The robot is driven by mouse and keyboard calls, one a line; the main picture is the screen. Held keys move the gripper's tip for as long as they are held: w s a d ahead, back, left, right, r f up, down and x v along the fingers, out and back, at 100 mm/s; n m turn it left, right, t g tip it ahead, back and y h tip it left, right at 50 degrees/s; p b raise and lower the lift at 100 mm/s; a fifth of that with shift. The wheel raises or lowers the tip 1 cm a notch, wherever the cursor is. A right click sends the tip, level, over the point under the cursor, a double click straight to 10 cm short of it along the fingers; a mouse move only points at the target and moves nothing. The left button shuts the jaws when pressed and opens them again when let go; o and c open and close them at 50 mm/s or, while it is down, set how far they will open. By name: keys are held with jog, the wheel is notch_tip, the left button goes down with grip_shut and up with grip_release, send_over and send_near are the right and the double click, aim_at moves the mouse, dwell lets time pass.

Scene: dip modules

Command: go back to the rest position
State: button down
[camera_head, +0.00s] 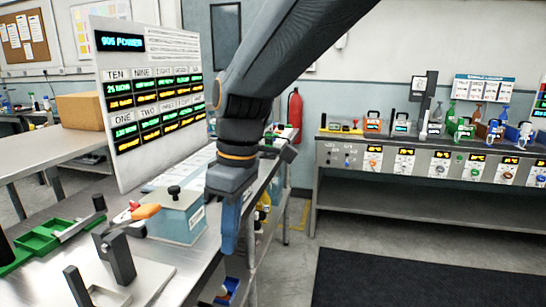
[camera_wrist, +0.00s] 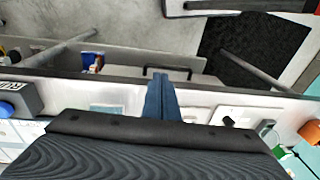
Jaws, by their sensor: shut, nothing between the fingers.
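My gripper (camera_head: 229,242) hangs pointing down at the edge of the steel workbench, with its blue fingers together and nothing between them. In the wrist view my gripper (camera_wrist: 161,82) also shows its fingers closed, over the bench edge. My dark arm comes down from the top of the head view. No rest position is marked in either view.
Left of my gripper, the workbench (camera_head: 55,210) carries a blue-grey box (camera_head: 178,220), green trays (camera_head: 42,240) and a white display board (camera_head: 150,95). A second bench (camera_head: 420,203) with devices stands back right. A red extinguisher (camera_head: 295,110) hangs on the wall. Open floor lies right.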

jog(key=s+d+f+m, duration=0.1)
jog(key=d+f+m, duration=0.3)
jog(key=d, duration=0.5)
jog(key=s+d+f+m+h, duration=0.1)
jog(key=d+f+m, duration=0.4)
jog(key=d, duration=0.5)
jog(key=s+d+f+m+t, duration=0.1)
jog(key=d+f+m, duration=0.3)
jog(key=d, duration=0.5)
jog(key=shift+s+d+f+m, duration=0.3)
jog(key=shift+s+m, duration=0.35)
jog(key=shift+m, duration=0.55)
